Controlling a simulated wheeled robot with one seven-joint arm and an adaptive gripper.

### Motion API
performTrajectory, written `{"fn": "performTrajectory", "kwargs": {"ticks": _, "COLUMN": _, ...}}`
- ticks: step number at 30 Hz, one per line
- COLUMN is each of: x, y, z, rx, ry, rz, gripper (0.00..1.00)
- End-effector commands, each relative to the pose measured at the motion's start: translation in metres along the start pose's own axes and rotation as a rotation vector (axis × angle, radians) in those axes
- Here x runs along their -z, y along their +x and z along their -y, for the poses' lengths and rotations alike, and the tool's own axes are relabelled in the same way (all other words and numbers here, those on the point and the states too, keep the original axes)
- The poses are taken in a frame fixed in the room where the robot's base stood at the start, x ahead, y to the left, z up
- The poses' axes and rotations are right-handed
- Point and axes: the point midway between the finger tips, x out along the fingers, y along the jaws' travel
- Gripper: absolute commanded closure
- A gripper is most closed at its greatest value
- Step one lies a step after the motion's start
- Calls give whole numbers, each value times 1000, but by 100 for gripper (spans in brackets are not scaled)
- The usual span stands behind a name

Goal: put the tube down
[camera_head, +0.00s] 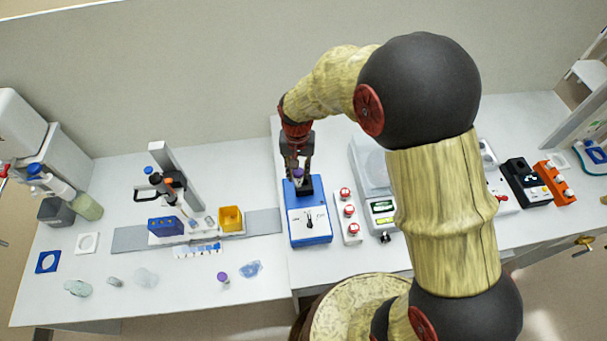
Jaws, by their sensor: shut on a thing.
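My gripper (298,170) is shut on a small tube with a purple cap (298,173). It points down over the back part of a blue and white device (309,220) with a dial on its front. The tube is directly above or in the black top piece (304,187) of this device; I cannot tell whether they touch. The tube's lower part is mostly hidden by the fingers and the black piece.
A panel with red buttons (348,215) and a balance (382,207) stand right of the device. Left are a yellow bin (230,218), a blue rack (165,226) and another purple-capped item (223,277). The left table's front has free room between small items.

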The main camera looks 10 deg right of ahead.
Motion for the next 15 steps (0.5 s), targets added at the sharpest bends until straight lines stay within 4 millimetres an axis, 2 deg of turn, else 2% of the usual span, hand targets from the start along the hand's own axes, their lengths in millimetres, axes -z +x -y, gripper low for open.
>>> {"fn": "performTrajectory", "kwargs": {"ticks": 3, "x": 13, "y": 18, "z": -7, "rx": -1, "ry": 2, "rz": 1, "gripper": 99}}
{"fn": "performTrajectory", "kwargs": {"ticks": 11, "x": 24, "y": 32, "z": -12, "rx": 0, "ry": 2, "rz": -1, "gripper": 99}}
{"fn": "performTrajectory", "kwargs": {"ticks": 15, "x": 28, "y": 47, "z": -16, "rx": -1, "ry": 0, "rz": 3, "gripper": 99}}
